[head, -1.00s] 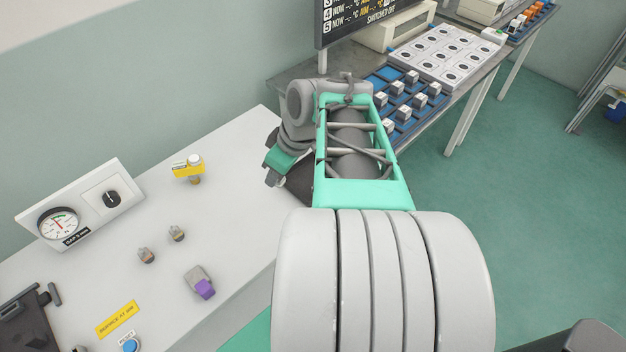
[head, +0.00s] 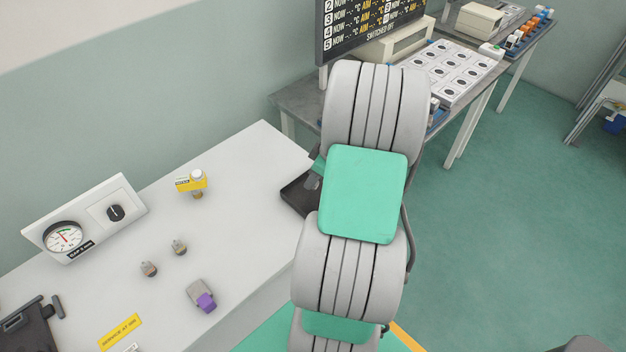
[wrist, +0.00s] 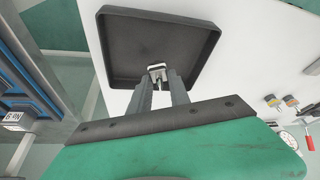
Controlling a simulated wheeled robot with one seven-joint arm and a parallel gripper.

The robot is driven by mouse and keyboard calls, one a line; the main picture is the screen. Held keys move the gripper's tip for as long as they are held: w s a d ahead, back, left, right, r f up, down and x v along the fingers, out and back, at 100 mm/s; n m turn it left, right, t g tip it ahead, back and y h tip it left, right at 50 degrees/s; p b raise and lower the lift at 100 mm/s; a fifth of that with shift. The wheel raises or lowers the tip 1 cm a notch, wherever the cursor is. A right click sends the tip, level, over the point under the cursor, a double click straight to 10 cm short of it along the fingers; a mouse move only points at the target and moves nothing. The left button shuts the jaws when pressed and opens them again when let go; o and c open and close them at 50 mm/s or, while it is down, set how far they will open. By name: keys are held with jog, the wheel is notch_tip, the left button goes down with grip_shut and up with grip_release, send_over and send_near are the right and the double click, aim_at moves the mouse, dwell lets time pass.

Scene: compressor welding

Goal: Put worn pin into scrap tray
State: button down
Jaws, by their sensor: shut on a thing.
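My gripper (wrist: 158,76) is shut on a small pale metallic piece, the worn pin (wrist: 157,67), seen between the fingertips in the wrist view. The pin is in front of the black square scrap tray (wrist: 125,45), which has a raised rim and otherwise looks empty. I cannot tell whether the pin touches the tray floor. In the head view the tray (head: 294,198) sits at the right end of the white bench, partly covered by my arm. The pin and fingertips are hidden there.
On the white bench (head: 240,210) stand two small pins (head: 149,269), a grey and purple piece (head: 201,297), a yellow-tagged fitting (head: 193,184) and a gauge panel (head: 85,218). A grey table (head: 300,97) with a white block tray (head: 449,70) stands behind.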

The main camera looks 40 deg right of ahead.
jog(key=shift+f, duration=1.05)
jog(key=c, duration=1.2)
grip_release()
jog(key=shift+r, duration=0.55)
jog(key=b+v, duration=0.2)
jog(key=v, duration=0.9)
jog(key=w+a+r+m+g+h, duration=0.1)
jog(key=w+a+r, duration=0.1)
jog(key=a, duration=0.7)
jog(key=w+a+r+m, duration=0.1)
jog(key=w+a+r, duration=0.1)
jog(key=a, duration=0.7)
jog(key=s+a+m, duration=0.1)
jog(key=s+a, duration=0.2)
jog(key=a, duration=0.2)
jog(key=s+a+r+m+h, duration=0.1)
jog(key=s+a, duration=0.2)
jog(key=a, duration=0.3)
jog(key=shift+a+r+m+t, duration=0.15)
jog(key=shift+a+m+t, duration=0.05)
jog(key=shift+m+t, duration=0.1)
